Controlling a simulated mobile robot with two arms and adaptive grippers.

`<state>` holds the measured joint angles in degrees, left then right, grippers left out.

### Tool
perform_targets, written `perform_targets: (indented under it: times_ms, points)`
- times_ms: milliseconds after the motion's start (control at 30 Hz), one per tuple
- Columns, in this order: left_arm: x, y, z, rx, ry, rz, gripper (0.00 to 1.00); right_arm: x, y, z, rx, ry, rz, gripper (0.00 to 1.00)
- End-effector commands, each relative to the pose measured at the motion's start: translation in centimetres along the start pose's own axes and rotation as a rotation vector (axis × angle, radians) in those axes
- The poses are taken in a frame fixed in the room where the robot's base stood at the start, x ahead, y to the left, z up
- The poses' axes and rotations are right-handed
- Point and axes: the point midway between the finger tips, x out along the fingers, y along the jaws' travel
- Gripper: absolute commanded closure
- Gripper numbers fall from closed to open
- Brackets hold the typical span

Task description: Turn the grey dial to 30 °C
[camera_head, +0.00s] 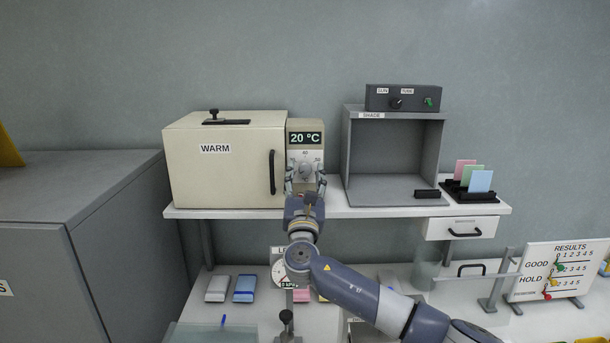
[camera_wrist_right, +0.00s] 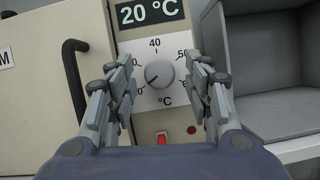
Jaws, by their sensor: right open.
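The grey dial (camera_wrist_right: 159,74) sits on the cream control panel (camera_wrist_right: 150,37) of the WARM box. Its pointer mark aims to the lower left. The scale around it shows 40 at the top and 50 at the right; other numbers are partly hidden by my fingers. The display (camera_head: 305,138) reads 20 °C. My right gripper (camera_head: 306,178) is in front of the panel, and in the right wrist view its open fingers (camera_wrist_right: 160,88) stand on either side of the dial. I cannot tell whether they touch it. My left gripper is not in view.
The WARM box (camera_head: 225,170) with its black handle (camera_head: 272,172) is left of the panel. The open SHADE box (camera_head: 392,190) stands close on the right. A red switch (camera_wrist_right: 161,138) is below the dial. The shelf edge (camera_head: 380,211) runs under them.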

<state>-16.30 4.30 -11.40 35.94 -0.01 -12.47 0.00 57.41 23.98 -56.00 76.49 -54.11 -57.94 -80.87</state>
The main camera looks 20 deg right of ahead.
Motion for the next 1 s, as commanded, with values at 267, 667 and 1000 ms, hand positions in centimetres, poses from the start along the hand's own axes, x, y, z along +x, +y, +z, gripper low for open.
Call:
perform_targets:
  times_ms: [267,667,1000]
  points:
    - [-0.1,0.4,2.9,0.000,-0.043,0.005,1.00,0.0,0.0,0.0,0.000,0.000,0.000,0.69]
    - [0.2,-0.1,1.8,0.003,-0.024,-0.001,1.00,-0.1,0.0,-0.1,0.009,0.001,-0.004,0.97]
    - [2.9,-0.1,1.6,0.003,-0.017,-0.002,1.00,-0.3,0.2,-0.6,0.154,0.002,-0.062,0.97]
